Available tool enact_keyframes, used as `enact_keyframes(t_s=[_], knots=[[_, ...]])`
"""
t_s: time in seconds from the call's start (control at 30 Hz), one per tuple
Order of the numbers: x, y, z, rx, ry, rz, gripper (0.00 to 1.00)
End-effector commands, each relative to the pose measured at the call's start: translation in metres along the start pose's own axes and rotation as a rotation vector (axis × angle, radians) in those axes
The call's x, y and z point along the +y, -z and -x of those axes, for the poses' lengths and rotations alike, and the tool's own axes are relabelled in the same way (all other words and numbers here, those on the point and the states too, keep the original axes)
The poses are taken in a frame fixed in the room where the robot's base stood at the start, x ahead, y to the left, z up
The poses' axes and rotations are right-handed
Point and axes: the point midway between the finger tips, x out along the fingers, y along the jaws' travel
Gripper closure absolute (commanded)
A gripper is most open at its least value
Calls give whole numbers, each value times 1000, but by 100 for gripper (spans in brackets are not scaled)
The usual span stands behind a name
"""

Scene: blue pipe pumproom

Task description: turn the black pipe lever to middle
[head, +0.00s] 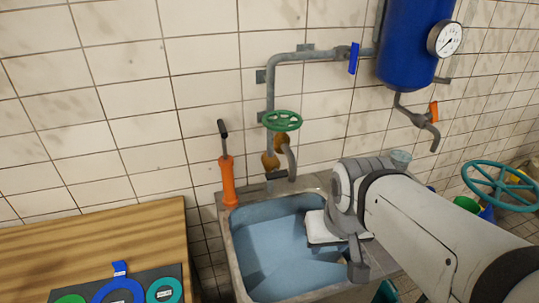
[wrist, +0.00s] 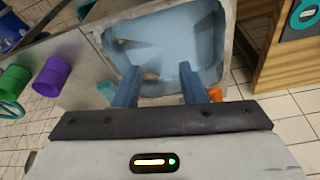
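A small dark piece (head: 277,175), which looks like the black pipe lever, sits low on the grey pipe (head: 270,90), below the green handwheel (head: 282,120) and just above the sink's back edge. Its exact angle is too small to tell. In the head view my gripper is over the right part of the blue-lined sink (head: 265,250), to the right of and nearer than the dark piece, and not touching it. In the wrist view my gripper (wrist: 158,78) has its two fingers well apart with nothing between them, above the sink basin. The lever cannot be made out there.
An orange pump (head: 229,182) with a black handle stands at the sink's back left corner. A blue lever (head: 354,58) and an orange lever (head: 434,110) are on pipes by the blue tank (head: 405,45). A wooden table (head: 100,235) stands left; a teal wheel (head: 500,186) is right.

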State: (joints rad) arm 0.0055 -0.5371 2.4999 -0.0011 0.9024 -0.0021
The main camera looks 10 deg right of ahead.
Motion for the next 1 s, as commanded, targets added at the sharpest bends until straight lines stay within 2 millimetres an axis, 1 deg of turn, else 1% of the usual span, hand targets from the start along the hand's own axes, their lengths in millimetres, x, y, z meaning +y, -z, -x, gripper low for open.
enact_keyframes(t_s=[0.33,0.47,0.57,0.67,0.8,1.0], knots=[[0,0,0,0,0,0,63],[0,2,-5,9,-2,-1,53],[2,12,-20,52,-11,-4,45],[6,31,-44,131,-27,-6,36],[10,67,-79,279,-45,-9,25],[12,117,-118,492,-53,-1,9]])
